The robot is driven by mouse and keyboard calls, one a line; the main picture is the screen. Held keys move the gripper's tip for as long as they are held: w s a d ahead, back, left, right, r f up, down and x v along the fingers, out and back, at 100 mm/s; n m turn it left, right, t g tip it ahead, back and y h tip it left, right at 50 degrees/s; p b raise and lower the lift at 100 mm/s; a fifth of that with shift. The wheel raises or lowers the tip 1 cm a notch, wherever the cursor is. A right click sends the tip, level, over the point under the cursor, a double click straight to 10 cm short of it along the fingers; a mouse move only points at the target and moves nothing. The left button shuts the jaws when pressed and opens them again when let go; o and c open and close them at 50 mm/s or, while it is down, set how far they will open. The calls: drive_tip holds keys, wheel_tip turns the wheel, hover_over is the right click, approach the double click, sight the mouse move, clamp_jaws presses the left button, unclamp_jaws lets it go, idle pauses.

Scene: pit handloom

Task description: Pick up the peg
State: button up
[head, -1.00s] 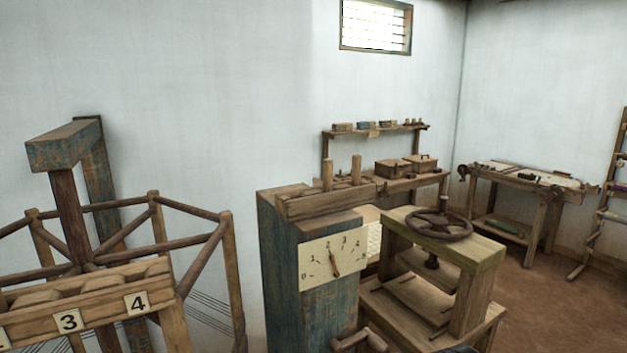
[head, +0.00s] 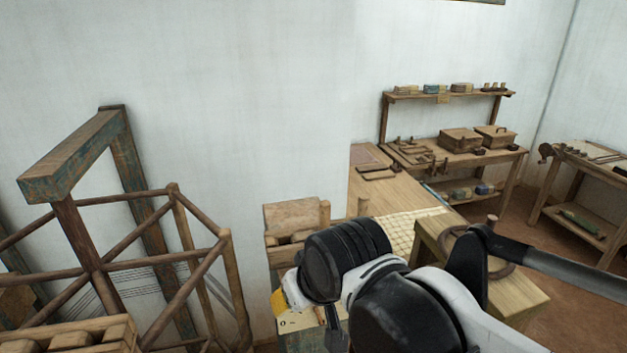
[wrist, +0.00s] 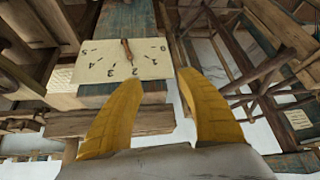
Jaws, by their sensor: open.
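Which one is meant I cannot tell. A wooden bar (wrist: 150,120) crosses behind the fingers. In the head view only a bit of yellow finger shows, low beside the rack.
A wooden frame with rails (head: 150,240) stands at the left. A stand with a wheel (head: 500,258), partly behind my arm, is at the right. A workbench (head: 480,158) with boxes is at the back. A white wall is behind the rack.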

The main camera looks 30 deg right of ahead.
drive_tip(key=w+d+r+m+g+p, duration=0.1)
drive_tip(key=w+d+r+p, duration=0.1)
drive_tip(key=r+p, duration=0.45)
drive_tip(key=w+d+r+m+g+p, duration=0.1)
drive_tip(key=w+d+r+p, duration=0.15)
drive_tip(key=r, duration=0.75)
drive_tip(key=r+m+g, duration=0.2)
drive_tip(key=m+g, duration=0.1)
drive_tip(key=g, duration=0.1)
hover_over(325, 203)
drive_tip(key=shift+a+f+p, duration=0.1)
drive_tip(key=shift+a+p, duration=0.1)
drive_tip(key=shift+p, duration=0.25)
drive_tip(key=shift+d, duration=0.35)
drive_tip(key=shift+d+f+m, duration=0.15)
drive_tip(key=shift+f+m, duration=0.1)
drive_tip(key=shift+m, duration=0.05)
drive_tip(key=f, duration=0.6)
drive_tip(key=f+p, duration=0.1)
drive_tip(key=f, duration=0.3)
drive_tip(key=shift+a, duration=0.25)
clamp_jaws()
